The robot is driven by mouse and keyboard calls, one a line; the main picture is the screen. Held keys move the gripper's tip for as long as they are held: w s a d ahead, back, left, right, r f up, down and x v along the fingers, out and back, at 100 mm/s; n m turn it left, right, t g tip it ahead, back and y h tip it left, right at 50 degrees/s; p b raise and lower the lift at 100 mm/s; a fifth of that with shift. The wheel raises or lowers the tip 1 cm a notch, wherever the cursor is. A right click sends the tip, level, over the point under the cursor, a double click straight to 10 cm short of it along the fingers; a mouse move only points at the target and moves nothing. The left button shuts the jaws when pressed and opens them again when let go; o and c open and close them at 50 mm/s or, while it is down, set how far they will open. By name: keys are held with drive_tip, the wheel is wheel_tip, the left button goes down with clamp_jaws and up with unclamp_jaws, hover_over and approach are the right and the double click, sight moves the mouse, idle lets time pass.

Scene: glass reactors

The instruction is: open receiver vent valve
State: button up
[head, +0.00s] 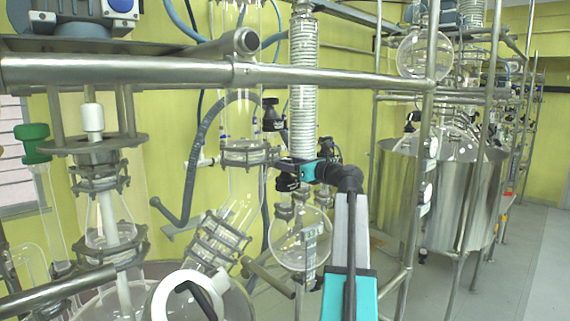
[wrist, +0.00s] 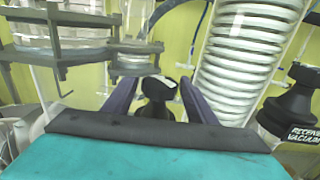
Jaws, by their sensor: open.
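A black valve knob (wrist: 156,97) with a pale patch on top sits between the two dark fingers of my gripper (wrist: 159,92) in the wrist view. The fingers stand apart, one on each side of it, with no clear contact. No label on this knob is readable. A second black knob (wrist: 288,112), labelled as the receiver vacuum, is just right of my gripper. In the head view my teal gripper (head: 292,168) is above the round glass receiver flask (head: 300,240), close to a black knob (head: 287,182). The fingertips are hard to make out there.
A coiled glass condenser (wrist: 245,55) rises close behind the right finger. A metal clamp flange (wrist: 75,50) on glass is close at the left. A steel rail (head: 330,78) crosses above my arm. A steel vessel (head: 460,200) stands to the right, with open floor beyond.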

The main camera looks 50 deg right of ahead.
drive_tip(key=shift+a+m+h, duration=0.2)
drive_tip(key=shift+m+h, duration=0.9)
drive_tip(key=shift+h, duration=0.6)
drive_tip(key=shift+d+m+g+h, duration=0.15)
drive_tip(key=shift+m+g+h, duration=0.25)
drive_tip(key=shift+m+h, duration=0.4)
drive_tip(key=c, duration=0.9)
drive_tip(key=shift+o, duration=0.2)
drive_tip(key=shift+d, duration=0.1)
drive_tip(key=shift+d+f+n+y+b, duration=0.1)
drive_tip(key=shift+n+y+b, duration=0.2)
drive_tip(key=shift+n+b, duration=0.3)
